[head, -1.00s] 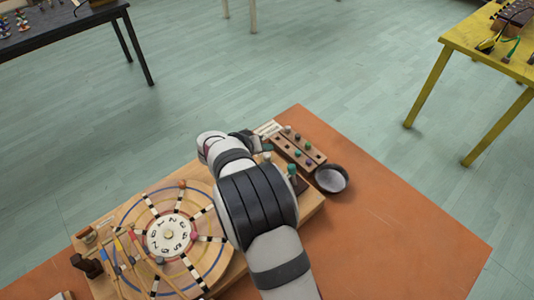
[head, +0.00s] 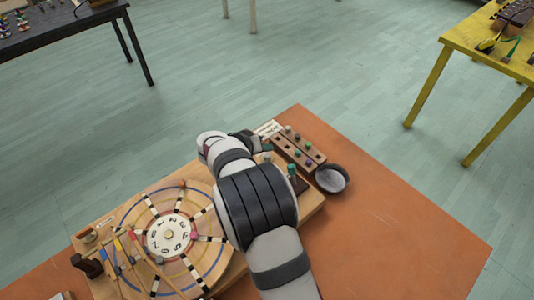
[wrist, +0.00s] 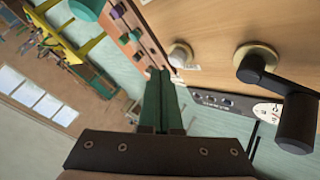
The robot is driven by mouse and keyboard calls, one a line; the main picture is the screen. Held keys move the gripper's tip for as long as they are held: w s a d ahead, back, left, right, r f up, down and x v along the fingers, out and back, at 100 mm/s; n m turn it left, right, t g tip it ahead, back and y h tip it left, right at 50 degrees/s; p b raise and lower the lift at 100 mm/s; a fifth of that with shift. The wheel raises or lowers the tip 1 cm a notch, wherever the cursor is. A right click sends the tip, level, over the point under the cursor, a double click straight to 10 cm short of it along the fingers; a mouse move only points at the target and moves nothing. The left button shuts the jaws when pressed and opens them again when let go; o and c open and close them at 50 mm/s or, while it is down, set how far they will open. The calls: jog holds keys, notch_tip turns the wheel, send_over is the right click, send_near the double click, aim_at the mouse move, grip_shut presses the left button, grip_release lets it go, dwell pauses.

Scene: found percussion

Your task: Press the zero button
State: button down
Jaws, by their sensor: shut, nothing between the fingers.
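My gripper (wrist: 158,75) is shut and empty in the wrist view, with its two green fingers together. Just beyond and to the right of its tips is a small cream round button (wrist: 180,54) on a pale base, set in the wooden board. A small white label lies beside it. This may be the zero button; I cannot read a mark on it. I cannot tell whether the tips touch it. In the head view my arm hides the gripper and this button.
A black crank (wrist: 290,110) stands right of the fingers. A peg block (head: 298,148) and a dark bowl (head: 331,178) are at the board's far right. A numbered white dial (head: 158,238) with striped spokes sits left of my arm. The orange tabletop (head: 400,230) is clear at right.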

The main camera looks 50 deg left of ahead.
jog(key=shift+f, duration=0.2)
jog(key=shift+f, duration=0.25)
jog(key=shift+f, duration=0.45)
dwell(1.0)
jog(key=shift+r, duration=0.85)
notch_tip(320, 180, up, 5)
jog(key=shift+r, duration=0.1)
dwell(0.5)
